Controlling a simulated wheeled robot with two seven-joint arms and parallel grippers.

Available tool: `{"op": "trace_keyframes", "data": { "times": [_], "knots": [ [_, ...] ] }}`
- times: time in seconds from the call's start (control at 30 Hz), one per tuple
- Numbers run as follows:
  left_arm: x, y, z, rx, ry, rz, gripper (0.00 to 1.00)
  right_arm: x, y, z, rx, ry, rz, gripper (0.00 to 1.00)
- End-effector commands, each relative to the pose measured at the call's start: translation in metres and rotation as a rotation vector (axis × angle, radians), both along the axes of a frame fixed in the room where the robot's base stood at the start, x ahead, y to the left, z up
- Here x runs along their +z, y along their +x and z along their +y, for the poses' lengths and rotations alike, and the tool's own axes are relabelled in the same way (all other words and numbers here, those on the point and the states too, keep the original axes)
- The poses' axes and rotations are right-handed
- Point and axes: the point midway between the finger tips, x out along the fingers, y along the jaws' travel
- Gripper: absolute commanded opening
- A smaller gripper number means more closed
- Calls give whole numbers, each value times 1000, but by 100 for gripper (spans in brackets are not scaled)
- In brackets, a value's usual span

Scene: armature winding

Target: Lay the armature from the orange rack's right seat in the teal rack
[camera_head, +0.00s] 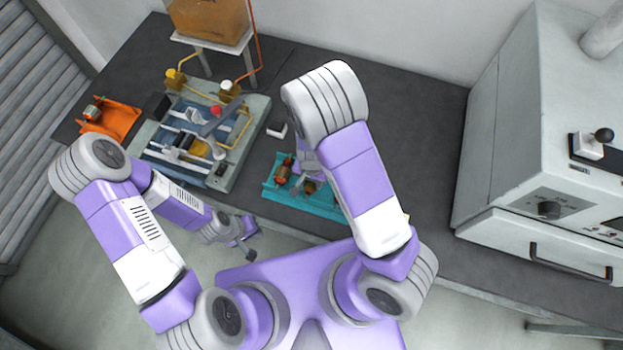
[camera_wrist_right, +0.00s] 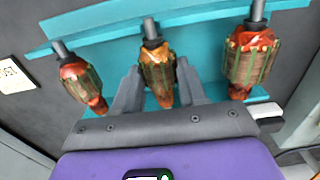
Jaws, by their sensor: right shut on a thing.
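The teal rack (camera_head: 318,206) lies at the table's front edge in the head view; its rail (camera_wrist_right: 198,14) crosses the wrist view. My right gripper (camera_wrist_right: 157,85) is over the rack, shut on the middle armature (camera_wrist_right: 156,66), one finger on each side. Its shaft end is at the rack's rail; I cannot tell whether it bears on it. Other armatures sit to its left (camera_wrist_right: 80,82) and right (camera_wrist_right: 250,60). The orange rack (camera_head: 117,122) is at the far left with an armature (camera_head: 93,114) on its left side; its right side looks bare. My left gripper (camera_head: 247,240) looks open and empty, before the table edge.
A winding fixture (camera_head: 190,140) with blue plates and yellow tubing stands between the racks. A stand with a brown box (camera_head: 208,20) is behind it. A large grey machine (camera_head: 540,140) fills the right. The dark table (camera_head: 420,130) is clear between the teal rack and the machine.

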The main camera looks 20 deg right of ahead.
Motion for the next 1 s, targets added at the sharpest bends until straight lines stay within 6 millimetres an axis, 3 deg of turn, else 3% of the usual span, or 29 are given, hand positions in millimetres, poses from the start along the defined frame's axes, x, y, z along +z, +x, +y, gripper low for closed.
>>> {"op": "trace_keyframes", "data": {
  "times": [0.3, 0.33, 0.5, 0.83, 1.0],
  "knots": [
    [-1, 0, 0, 0, 0, 0, 0, -1, 0, 0, 0, 0, 0, 0],
    [-1, 0, 0, 0, 0, 0, 0, -1, 0, 0, 0, 0, 0, 43],
    [-1, 0, 0, 0, 0, 0, 0, -1, 0, 0, 0, 0, 0, 69],
    [0, 0, 0, 0, 0, 0, 0, 2, 0, 0, 1, 0, 0, 71],
    [6, 0, 0, 0, 0, 0, 0, 25, 1, 1, 4, 1, -3, 71]
  ]
}}
